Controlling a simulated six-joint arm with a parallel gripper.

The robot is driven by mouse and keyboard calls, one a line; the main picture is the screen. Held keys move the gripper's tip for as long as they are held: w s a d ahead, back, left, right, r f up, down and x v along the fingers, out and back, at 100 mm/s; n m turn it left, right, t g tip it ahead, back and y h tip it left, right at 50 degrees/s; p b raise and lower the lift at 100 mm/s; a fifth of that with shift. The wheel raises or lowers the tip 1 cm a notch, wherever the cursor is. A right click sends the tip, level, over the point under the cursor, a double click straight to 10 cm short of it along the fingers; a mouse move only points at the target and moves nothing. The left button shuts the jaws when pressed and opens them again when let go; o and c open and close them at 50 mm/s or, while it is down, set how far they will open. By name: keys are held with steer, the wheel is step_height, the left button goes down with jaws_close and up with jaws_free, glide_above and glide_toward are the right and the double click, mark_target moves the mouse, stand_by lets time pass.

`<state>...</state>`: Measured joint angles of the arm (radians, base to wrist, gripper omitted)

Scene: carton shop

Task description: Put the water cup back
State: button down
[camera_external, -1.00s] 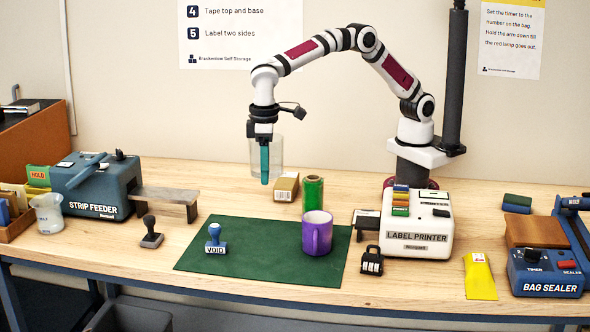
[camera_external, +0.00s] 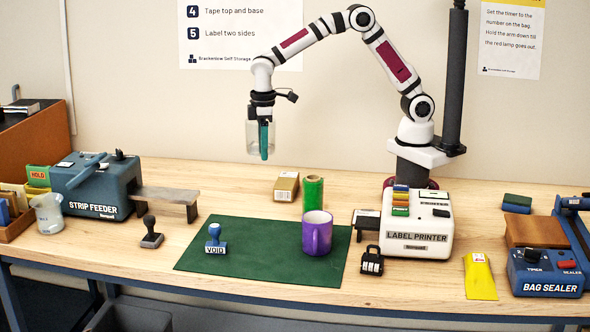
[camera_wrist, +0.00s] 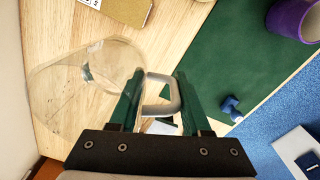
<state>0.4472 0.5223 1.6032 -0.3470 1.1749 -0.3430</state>
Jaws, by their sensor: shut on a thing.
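A clear, see-through cup (camera_external: 253,142) is held in the air above the back of the table, left of centre. In the wrist view the cup (camera_wrist: 60,88) lies to the left of the fingers, and its pale grey loop handle (camera_wrist: 172,96) is between them. My gripper (camera_external: 264,145), with dark green fingers, is shut on that handle; it also shows in the wrist view (camera_wrist: 158,88). I cannot tell whether there is water in the cup. A purple mug (camera_external: 316,236) stands on the green mat (camera_external: 270,265).
A small carton (camera_external: 286,186) and green roll (camera_external: 313,192) stand behind the mat. A blue-handled stamp (camera_external: 215,240) is on the mat. A clear beaker (camera_external: 48,214) stands near the strip feeder (camera_external: 100,185). The label printer (camera_external: 417,230) stands at right. Bare wood lies below the cup.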

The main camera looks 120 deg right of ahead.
step_height(320, 180, down, 3)
glide_above(255, 227)
step_height(255, 227, down, 7)
steer(key=shift+a+f, duration=0.15)
steer(key=shift+f, duration=0.05)
steer(key=shift+w+f, duration=0.1)
steer(key=shift+f, duration=1.85)
steer(key=shift+f, duration=0.15)
steer(key=shift+c, duration=1.8)
jaws_free()
